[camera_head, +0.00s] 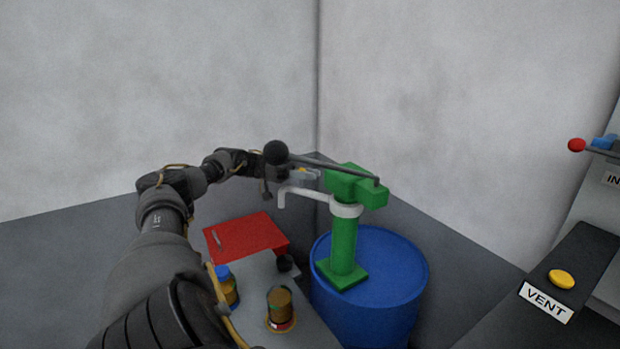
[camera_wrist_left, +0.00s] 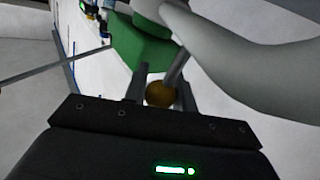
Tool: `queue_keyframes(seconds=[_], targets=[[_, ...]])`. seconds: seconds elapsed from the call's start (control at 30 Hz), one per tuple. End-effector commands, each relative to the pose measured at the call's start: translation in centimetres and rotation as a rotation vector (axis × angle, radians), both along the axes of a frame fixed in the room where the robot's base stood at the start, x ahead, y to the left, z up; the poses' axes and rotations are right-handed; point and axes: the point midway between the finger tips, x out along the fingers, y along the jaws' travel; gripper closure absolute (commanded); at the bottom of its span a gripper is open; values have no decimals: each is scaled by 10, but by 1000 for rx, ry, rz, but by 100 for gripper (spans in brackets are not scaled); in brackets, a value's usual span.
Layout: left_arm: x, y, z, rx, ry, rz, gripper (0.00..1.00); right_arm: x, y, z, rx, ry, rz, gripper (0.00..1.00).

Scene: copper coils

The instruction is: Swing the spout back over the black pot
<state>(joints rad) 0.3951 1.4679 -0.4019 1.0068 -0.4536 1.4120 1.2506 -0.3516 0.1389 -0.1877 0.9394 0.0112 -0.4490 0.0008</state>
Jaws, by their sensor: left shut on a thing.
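The green hand pump (camera_head: 343,240) stands on a blue drum. Its pale grey spout (camera_head: 322,197) reaches left from a collar and bends down at its tip. The spout also shows large in the left wrist view (camera_wrist_left: 235,45). The black pot (camera_head: 285,263) is small and sits on the grey bench, below the spout tip in the picture; I cannot tell whether the tip is straight above it. My left gripper (camera_head: 303,173) is behind the spout, shut on a brass-coloured knob (camera_wrist_left: 160,94) on a short stem by the spout. My right gripper is not in view.
The pump's handle, with a black ball (camera_head: 276,152), crosses above my left gripper. A red panel (camera_head: 245,237), a blue-capped jar (camera_head: 228,288) and a copper-coloured coil (camera_head: 280,304) are by the bench. The blue drum (camera_head: 385,285) stands right. A VENT console (camera_head: 548,290) is farther right.

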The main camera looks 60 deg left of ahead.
Motion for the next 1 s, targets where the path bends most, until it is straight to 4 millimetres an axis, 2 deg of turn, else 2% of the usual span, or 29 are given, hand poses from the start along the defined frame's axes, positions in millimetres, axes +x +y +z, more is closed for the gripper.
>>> queue_keyframes(seconds=[0.37,0.4,0.53,0.57,0.93,1.0], targets=[[1,0,1,1,-1,1,100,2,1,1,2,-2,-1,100],[1,0,1,1,-2,1,71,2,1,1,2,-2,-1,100],[0,1,1,1,-2,1,54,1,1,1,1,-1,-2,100],[0,1,1,1,-2,2,52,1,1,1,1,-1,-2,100],[-6,8,0,1,-2,4,52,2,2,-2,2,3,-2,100],[-11,16,-1,1,0,5,52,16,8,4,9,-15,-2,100]])
